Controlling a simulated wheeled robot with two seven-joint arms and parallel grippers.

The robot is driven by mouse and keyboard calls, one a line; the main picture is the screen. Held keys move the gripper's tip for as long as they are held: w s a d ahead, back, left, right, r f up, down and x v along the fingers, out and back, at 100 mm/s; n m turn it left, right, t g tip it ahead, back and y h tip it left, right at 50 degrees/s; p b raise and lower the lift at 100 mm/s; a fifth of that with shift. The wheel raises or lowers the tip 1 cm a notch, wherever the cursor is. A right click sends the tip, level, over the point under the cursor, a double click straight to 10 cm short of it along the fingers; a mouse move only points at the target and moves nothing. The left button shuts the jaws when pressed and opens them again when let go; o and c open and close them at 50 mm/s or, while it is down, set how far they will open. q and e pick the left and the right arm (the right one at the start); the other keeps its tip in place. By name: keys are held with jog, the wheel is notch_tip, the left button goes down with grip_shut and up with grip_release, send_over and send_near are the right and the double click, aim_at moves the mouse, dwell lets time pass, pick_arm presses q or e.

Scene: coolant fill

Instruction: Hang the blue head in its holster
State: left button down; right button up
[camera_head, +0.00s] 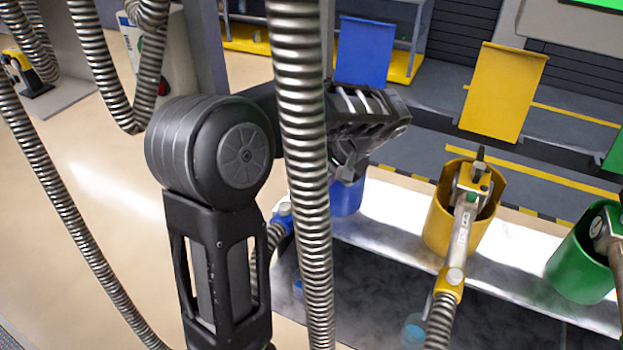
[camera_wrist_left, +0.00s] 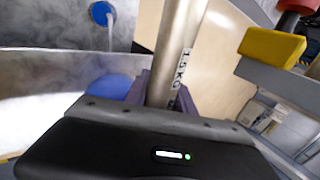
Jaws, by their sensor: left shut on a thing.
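My left gripper (camera_head: 347,168) reaches in over the blue holster (camera_head: 346,198), whose top is hidden by the gripper. In the left wrist view my left gripper (camera_wrist_left: 160,88) is shut on the grey metal tube of the blue head (camera_wrist_left: 177,50), which stands tilted between the fingers. In the head view a blue collar of the head (camera_head: 283,214) shows behind the arm, left of the holster, with its hose running down. The head's nozzle end is hidden, so I cannot tell whether it is inside the holster. My right gripper is out of view.
A yellow holster (camera_head: 438,228) holds a yellow head (camera_head: 463,230). A green holster (camera_head: 578,265) with a green head stands at the right. A ribbed metal hose (camera_head: 302,150) hangs across the front of my left arm. Blue (camera_head: 364,52) and yellow panels (camera_head: 503,92) stand behind.

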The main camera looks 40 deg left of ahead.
aim_at(325, 175)
pick_arm(q)
jog(key=shift+f+b, duration=0.45)
jog(key=shift+f, duration=0.2)
jog(key=c, duration=1)
grip_release()
jog(key=shift+o, duration=0.2)
jog(key=p+v, duration=0.5)
jog(key=v, duration=0.2)
jog(key=shift+s+r, duration=0.1)
jog(key=shift+r, duration=0.05)
jog(key=shift+d+r+p, duration=0.2)
jog(key=shift+r+p, duration=0.05)
jog(key=shift+p, duration=0.05)
jog(key=shift+f, duration=0.1)
